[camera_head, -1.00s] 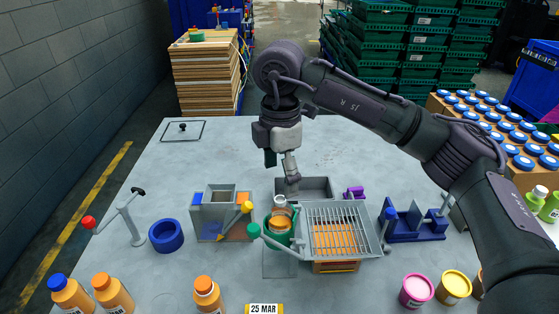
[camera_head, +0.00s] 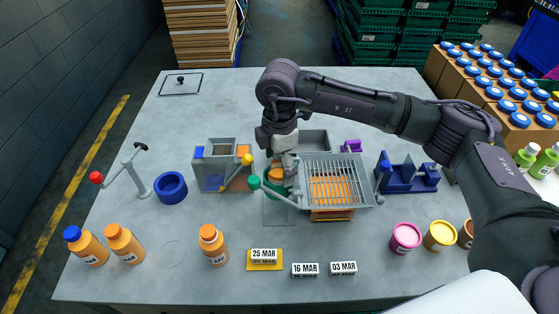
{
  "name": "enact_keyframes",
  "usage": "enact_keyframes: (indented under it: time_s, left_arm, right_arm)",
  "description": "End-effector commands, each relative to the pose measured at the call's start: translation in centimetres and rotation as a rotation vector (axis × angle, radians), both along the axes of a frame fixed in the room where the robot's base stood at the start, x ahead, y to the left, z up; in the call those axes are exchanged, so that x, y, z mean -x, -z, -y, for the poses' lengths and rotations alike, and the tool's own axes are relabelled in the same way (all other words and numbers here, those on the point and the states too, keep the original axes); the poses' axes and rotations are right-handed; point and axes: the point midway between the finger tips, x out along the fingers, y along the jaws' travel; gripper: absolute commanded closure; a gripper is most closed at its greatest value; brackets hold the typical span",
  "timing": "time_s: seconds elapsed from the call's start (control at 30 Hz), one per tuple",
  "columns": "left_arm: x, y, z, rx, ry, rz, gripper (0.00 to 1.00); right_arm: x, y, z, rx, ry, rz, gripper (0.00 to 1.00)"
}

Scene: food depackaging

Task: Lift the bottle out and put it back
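An orange item (camera_head: 276,174), which looks like the bottle, shows in the holder and is partly hidden by my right gripper. My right gripper (camera_head: 288,172) points down at the holder, right over the orange item. Its fingertips are partly hidden, so I cannot tell whether they grip. My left gripper is not in view.
A tilted wire rack (camera_head: 338,181) stands close on the right of the holder, and a grey box with a yellow-knobbed lever (camera_head: 221,170) on the left. Orange bottles (camera_head: 213,246) and date blocks (camera_head: 305,270) stand at the front. The table's back left is mostly clear.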

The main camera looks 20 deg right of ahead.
Motion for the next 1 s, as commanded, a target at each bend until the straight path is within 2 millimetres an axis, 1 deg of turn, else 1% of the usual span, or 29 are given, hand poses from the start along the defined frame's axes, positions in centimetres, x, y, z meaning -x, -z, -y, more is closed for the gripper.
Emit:
enact_keyframes:
  time_s: [0.03,0.07,0.1,0.43,1.0]
  left_arm:
    - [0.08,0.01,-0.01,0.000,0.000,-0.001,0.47]
    - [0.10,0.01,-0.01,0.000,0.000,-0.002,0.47]
    - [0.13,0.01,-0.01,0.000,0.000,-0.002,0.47]
    - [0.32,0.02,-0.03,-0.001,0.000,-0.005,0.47]
    - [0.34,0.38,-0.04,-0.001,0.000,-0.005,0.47]
  right_arm:
    - [-0.01,-0.02,0.00,0.000,0.000,0.000,0.20]
    - [-0.01,-0.03,0.00,0.000,0.000,0.000,0.25]
    - [-0.01,-0.04,0.00,0.000,0.000,0.000,0.32]
    - [-0.01,-0.07,-0.01,0.000,0.000,0.000,0.87]
    - [-0.03,-0.07,-0.45,-0.001,0.000,0.001,0.87]
